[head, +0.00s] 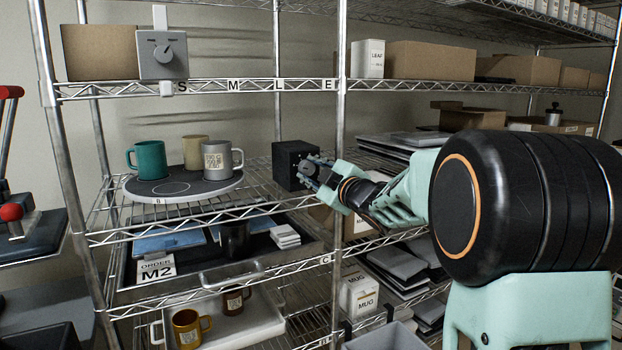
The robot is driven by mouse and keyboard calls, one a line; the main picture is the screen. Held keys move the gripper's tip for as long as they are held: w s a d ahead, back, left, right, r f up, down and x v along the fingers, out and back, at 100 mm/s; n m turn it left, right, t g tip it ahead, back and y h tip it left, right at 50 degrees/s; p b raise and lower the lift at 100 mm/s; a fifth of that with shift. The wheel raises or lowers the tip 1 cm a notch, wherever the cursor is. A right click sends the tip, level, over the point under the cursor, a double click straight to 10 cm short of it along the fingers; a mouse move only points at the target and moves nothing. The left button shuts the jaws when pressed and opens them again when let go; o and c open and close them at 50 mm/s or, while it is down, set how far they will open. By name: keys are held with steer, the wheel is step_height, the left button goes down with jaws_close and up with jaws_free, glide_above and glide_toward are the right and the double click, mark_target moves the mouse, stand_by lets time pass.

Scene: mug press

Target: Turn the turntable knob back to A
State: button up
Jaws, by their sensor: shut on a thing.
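The round grey turntable (208,187) sits on the middle shelf, with a small letter on its front edge that looks like B. A teal mug (151,160), a beige mug (194,150) and a grey mug (217,160) stand on it. A black box (288,164) stands to its right. My gripper (312,173) is at the right face of this box, shut on the turntable knob there. The fingers mostly hide the knob, so its pointer cannot be read.
A steel post (341,110) stands close behind my gripper. Below are a dark tray (300,247) with an M2 order card (156,270) and a white tray (262,322) with mugs. Cardboard boxes (430,61) fill the upper right.

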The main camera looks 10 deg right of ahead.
steer(key=shift+n, duration=0.3)
steer(key=o, duration=1.1)
steer(key=shift+o, duration=0.2)
steer(key=v, duration=1.2)
